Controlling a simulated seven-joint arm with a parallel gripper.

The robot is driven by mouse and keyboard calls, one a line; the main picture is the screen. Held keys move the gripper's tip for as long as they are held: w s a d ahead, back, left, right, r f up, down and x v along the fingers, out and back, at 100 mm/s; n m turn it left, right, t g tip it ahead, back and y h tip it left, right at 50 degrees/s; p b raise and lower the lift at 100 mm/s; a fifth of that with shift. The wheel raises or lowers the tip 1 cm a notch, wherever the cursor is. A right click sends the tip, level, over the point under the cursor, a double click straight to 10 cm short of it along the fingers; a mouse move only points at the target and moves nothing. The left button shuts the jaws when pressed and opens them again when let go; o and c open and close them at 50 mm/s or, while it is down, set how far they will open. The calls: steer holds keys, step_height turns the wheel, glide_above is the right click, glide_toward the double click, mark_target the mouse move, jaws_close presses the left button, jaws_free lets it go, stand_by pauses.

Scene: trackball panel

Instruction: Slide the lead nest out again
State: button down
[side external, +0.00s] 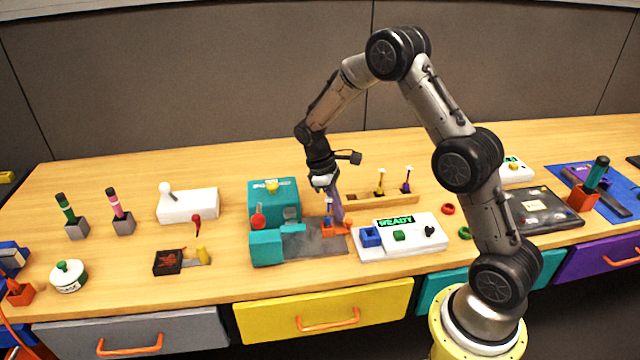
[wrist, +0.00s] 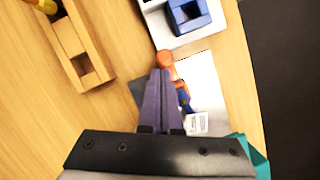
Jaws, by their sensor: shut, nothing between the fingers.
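My gripper (side external: 340,219) points down, its purple fingers shut and empty beside a small orange piece (side external: 331,231) with a blue upright part. In the wrist view the fingertips (wrist: 160,73) are close to the orange knob (wrist: 165,58); I cannot tell whether they touch. The orange piece is at the right end of a grey plate (side external: 312,250) that extends from a teal fixture (side external: 266,250). I cannot tell for certain which part is the lead nest. The fingers hide some of the piece in the wrist view.
A white panel (side external: 422,250) with a READY display and a blue block (side external: 370,237) stands close on the right. A wooden rack (side external: 400,198) with upright tools is behind. A red-handled lever (side external: 258,216) rises from the teal fixture. Bare table lies in front of the plate.

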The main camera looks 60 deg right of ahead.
steer(key=w, duration=0.1)
steer(key=w+r, duration=0.1)
steer(key=w+a, duration=0.1)
steer(key=shift+w+r, duration=0.35)
steer(key=shift+r, duration=0.05)
step_height(320, 180, up, 17)
steer(key=w+a+t, duration=0.1)
steer(key=a+t, duration=0.1)
steer(key=a, duration=0.1)
steer(key=s+a+r+t, duration=0.3)
steer(key=s+a+r, duration=0.1)
steer(key=s+r, duration=0.45)
steer(key=s+a+r+t, duration=0.1)
steer(key=s+a+t, duration=0.15)
steer(key=s, duration=0.85)
steer(key=s+a+f+m+t+y, duration=0.1)
steer(key=s+a+f+m, duration=0.1)
steer(key=s+f, duration=0.4)
steer(key=shift+s+f+m, duration=0.15)
steer(key=shift+s+m, duration=0.25)
steer(key=shift+m, duration=0.4)
